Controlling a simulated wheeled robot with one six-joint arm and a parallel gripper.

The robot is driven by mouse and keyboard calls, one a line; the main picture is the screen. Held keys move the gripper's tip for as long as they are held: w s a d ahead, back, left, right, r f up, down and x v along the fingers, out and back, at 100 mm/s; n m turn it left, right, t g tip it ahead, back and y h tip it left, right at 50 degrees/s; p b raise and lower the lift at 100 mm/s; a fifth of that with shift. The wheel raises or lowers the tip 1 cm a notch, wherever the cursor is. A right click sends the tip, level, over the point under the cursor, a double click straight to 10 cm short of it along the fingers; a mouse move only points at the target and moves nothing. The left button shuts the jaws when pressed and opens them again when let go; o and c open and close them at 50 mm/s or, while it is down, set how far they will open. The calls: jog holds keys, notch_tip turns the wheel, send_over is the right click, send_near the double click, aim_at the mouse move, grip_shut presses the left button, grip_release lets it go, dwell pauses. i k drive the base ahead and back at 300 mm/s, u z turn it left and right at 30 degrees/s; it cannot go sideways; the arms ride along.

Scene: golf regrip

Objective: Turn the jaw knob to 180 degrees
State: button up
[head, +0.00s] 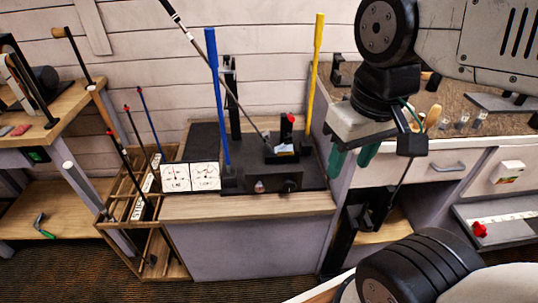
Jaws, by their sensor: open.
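A black bench machine (240,181) holds a golf club (216,75) with its shaft leaning up to the left. On the machine's front face are a small silver knob (259,187) and a dark round knob (290,186). A red-topped part (289,119) stands above the clubhead. I cannot tell for certain which of these is the jaw knob, and no angle can be read. My gripper (353,158) hangs open and empty, green fingertips apart and pointing down, to the right of the machine and apart from it.
A blue lever (215,95) and a yellow lever (317,60) stand upright on the machine. Two white dial cards (191,177) are at its left. A wooden club rack (160,250) stands left. A drawer counter (425,168) and a red knob (480,230) are at right.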

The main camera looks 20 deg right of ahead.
aim_at(260, 187)
jog(key=z, duration=1.6)
jog(key=k, duration=1.35)
jog(key=u, duration=1.55)
jog(key=i, duration=0.5)
